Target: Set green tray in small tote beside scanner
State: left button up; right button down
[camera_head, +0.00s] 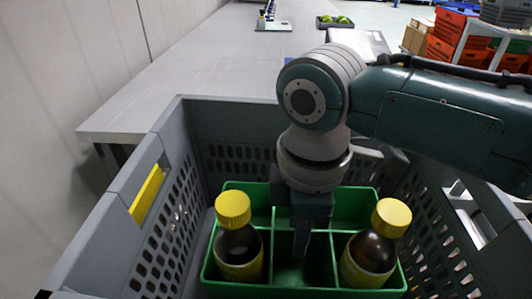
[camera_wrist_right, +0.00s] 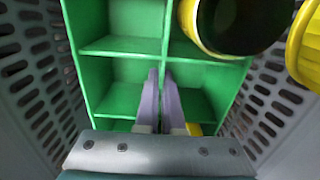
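The green tray (camera_head: 322,190) with dividers sits inside a grey tote (camera_head: 120,190) in the head view. Two dark bottles with yellow caps stand in it, a left one (camera_head: 238,245) and a right one (camera_head: 372,250). My right gripper (camera_head: 302,240) reaches down into the tray between the bottles. In the right wrist view its two fingers (camera_wrist_right: 161,75) are close together on either side of the tray's middle divider (camera_wrist_right: 166,45), seemingly gripping it. A bottle (camera_wrist_right: 235,22) shows near the top there. My left gripper is out of view. I cannot clearly identify the scanner.
A long grey table (camera_head: 215,70) runs beyond the tote. A small stand-like device (camera_head: 272,24) and a dark tray with green items (camera_head: 335,22) are far along it. A flat panel (camera_head: 360,42) is partly behind my right arm. Orange totes (camera_head: 440,50) stand at far right.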

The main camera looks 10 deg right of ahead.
jog(key=shift+f, duration=0.5)
jog(key=c, duration=1)
grip_release()
jog(key=shift+c, duration=0.2)
jog(key=shift+r, duration=0.2)
notch_tip(320, 180, up, 12)
jog(key=p, duration=0.3)
jog(key=shift+r, duration=0.4)
